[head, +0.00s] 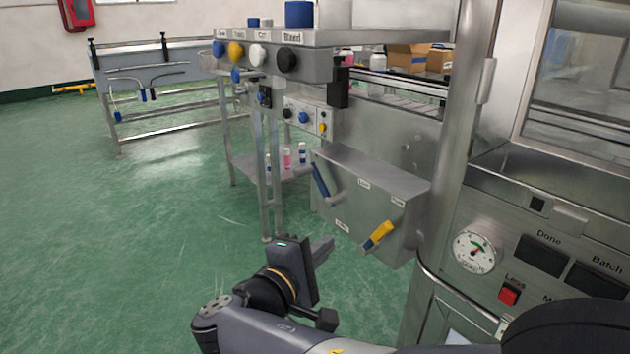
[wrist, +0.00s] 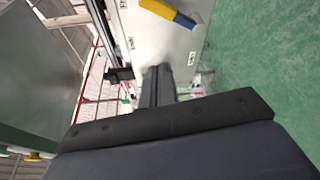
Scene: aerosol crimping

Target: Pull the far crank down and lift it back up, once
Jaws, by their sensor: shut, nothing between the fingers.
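The far crank (head: 320,181) has a dark blue handle on the left part of a grey metal box and slants up to the left. The near crank (head: 379,234) has a yellow handle on the right part of the same box. My gripper (head: 323,246) is shut and empty, in front of and below the box, apart from both cranks. In the wrist view its closed fingers (wrist: 158,85) point toward the box face, and the yellow and blue near crank (wrist: 168,12) shows at the top. I cannot make out the far crank there.
The metal box (head: 372,190) carries small labels. A steel machine (head: 475,300) with a gauge and red button stands close on the right. A bench with coloured knobs (head: 286,60) is above and behind. Green floor (head: 150,240) is clear on the left.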

